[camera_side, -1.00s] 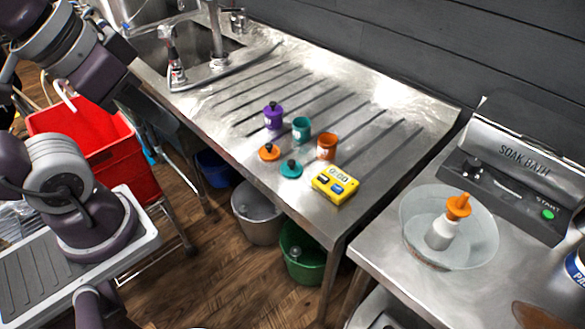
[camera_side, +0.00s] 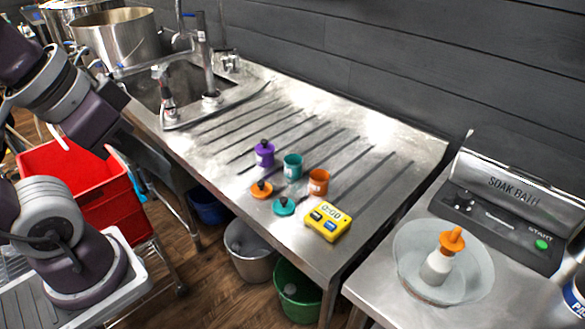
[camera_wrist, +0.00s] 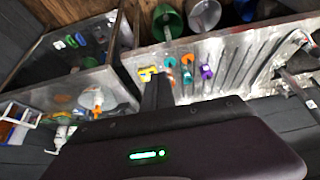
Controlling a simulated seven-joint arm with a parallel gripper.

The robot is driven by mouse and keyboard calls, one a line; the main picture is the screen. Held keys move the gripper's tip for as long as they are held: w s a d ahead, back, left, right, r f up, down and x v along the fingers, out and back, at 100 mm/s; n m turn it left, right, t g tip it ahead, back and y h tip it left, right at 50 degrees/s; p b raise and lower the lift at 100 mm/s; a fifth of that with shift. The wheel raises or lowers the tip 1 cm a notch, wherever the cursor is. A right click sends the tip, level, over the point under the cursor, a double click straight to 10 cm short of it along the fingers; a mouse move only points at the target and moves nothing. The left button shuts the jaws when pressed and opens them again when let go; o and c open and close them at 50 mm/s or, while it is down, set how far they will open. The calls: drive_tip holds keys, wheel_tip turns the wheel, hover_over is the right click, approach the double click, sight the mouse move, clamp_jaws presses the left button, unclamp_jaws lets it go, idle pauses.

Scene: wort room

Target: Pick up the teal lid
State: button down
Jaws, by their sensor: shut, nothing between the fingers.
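The teal lid (camera_side: 284,206) lies flat on the steel drainboard with its dark knob up, left of the yellow timer and in front of the teal cup (camera_side: 292,167). It also shows small in the wrist view (camera_wrist: 171,62). An orange lid (camera_side: 261,189) lies to its left and an orange cup (camera_side: 318,182) stands behind it to the right. A purple cup (camera_side: 264,154) has its lid on. My gripper (camera_wrist: 157,92) is shut and empty, well away from the lid; in the side view my arm is at the left, clear of the drainboard.
The yellow timer (camera_side: 327,221) sits close to the teal lid. A sink and tap (camera_side: 206,62) are at the back left. A soak bath (camera_side: 500,205) and a clear bowl (camera_side: 405,275) holding a bottle are at the right. Bins (camera_side: 298,290) stand below the counter's front edge.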

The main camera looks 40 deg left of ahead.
drive_tip(key=c, duration=2.1)
unclamp_jaws()
drive_tip(key=o, duration=1.6)
drive_tip(key=shift+o, duration=0.2)
drive_tip(key=m+g, duration=0.5)
drive_tip(key=m, duration=1.4)
hover_over(284, 199)
drive_tip(key=f, duration=1.8)
drive_tip(key=shift+s+f, duration=0.25)
drive_tip(key=shift+f, duration=0.1)
drive_tip(key=shift+m+g, duration=0.3)
drive_tip(key=shift+m, duration=0.3)
drive_tip(key=f, duration=1)
drive_tip(key=shift+w, duration=0.25)
